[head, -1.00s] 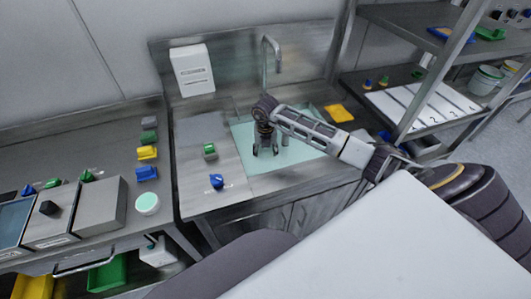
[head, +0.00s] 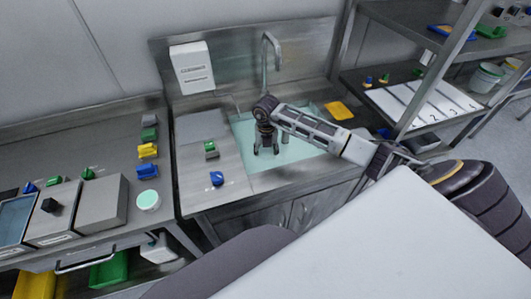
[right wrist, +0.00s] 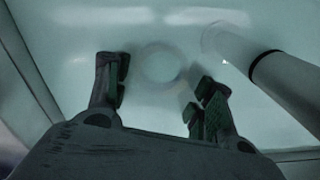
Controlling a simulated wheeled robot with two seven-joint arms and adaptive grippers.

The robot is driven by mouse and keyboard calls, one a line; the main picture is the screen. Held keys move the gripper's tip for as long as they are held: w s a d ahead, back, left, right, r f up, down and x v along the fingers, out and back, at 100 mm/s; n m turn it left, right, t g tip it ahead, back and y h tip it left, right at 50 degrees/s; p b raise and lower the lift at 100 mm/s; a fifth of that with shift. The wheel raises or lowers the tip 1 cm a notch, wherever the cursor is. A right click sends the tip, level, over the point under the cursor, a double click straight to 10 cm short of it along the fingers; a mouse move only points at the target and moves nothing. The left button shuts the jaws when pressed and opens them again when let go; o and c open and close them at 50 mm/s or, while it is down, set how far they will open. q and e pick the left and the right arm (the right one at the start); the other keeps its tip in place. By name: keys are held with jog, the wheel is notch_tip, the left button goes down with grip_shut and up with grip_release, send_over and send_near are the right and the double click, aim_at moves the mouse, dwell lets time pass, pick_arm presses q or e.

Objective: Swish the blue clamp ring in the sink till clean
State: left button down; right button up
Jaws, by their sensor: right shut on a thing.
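My right gripper (head: 266,148) points down into the sink (head: 243,142), its fingertips in the pale green water. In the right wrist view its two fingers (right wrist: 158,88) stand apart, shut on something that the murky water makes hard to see. The blue clamp ring does not show clearly in either view. A pale round outline (right wrist: 160,64) lies between the fingertips; I cannot tell whether it is the ring or the sink's drain. My left gripper is not in view.
The tap (head: 266,60) rises behind the sink. A pale cylinder with a dark band (right wrist: 285,80) is close right of the fingers. A blue part (head: 217,178) and a green part (head: 210,147) sit on the drainboard. A yellow cloth-like piece (head: 339,111) lies right of the sink.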

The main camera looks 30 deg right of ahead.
jog(key=shift+s, duration=0.25)
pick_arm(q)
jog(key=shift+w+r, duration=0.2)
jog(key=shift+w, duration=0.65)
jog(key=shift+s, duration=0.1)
pick_arm(e)
jog(key=shift+w, duration=0.5)
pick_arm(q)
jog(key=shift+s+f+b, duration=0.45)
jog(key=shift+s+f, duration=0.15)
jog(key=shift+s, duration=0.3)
pick_arm(e)
jog(key=shift+w+d, duration=0.15)
jog(key=shift+w, duration=0.2)
